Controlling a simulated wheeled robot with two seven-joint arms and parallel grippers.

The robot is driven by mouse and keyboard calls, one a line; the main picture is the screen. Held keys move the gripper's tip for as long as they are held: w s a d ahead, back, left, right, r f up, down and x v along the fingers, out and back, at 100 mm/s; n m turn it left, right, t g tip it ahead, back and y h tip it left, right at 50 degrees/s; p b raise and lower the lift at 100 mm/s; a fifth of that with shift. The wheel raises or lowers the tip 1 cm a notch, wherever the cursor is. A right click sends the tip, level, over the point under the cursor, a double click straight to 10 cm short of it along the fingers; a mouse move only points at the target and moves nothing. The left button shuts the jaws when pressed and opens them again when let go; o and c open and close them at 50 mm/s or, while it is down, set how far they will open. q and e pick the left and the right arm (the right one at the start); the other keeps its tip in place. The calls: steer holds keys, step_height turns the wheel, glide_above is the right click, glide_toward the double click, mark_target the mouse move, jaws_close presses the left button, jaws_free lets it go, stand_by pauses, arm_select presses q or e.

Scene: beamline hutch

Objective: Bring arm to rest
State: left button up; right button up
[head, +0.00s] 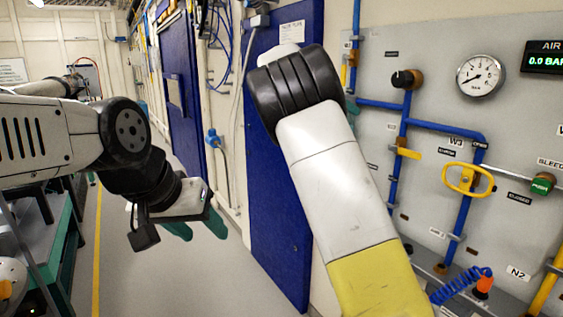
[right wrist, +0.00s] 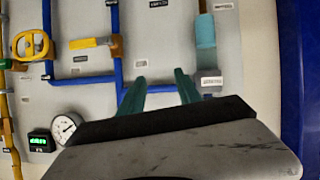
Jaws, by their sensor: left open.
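My left arm comes in from the left in the head view. Its gripper (head: 198,228) points down with its teal fingers apart, open and empty over the floor aisle. My right arm rises through the middle of the head view, with a yellow band low on it and a black joint at the top. This arm hides most of the right gripper there. In the right wrist view the right gripper (right wrist: 160,85) has two teal fingers apart with nothing held between them. The fingers point at the grey panel with blue pipes; I cannot tell how far off it is.
The grey panel (head: 436,128) at right carries a round gauge (head: 481,75), a yellow handle valve (head: 468,180), a green knob (head: 542,184) and a lit display (head: 545,58). A blue door (head: 270,200) stands behind my right arm. The floor (head: 150,270) is clear at centre left.

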steer(key=s+d+f+n+g+y, duration=0.25)
steer(key=s+d+f+y, duration=0.45)
steer(key=s+f, duration=0.4)
steer(key=s+a+f+n+t+y, duration=0.1)
steer(key=s+a+n+y, duration=0.1)
steer(key=s, duration=0.8)
steer(key=s+a+f+n+y, duration=0.1)
steer(key=s+a+n+y, duration=0.1)
steer(key=s+a, duration=0.4)
steer(key=s+a+f+n+t+y, duration=0.1)
steer(key=s+a+n, duration=0.3)
steer(key=s, duration=0.9)
steer(key=shift+s+f+n+t+y, duration=0.25)
steer(key=shift+s+n+t+y, duration=0.15)
steer(key=shift+y, duration=0.4)
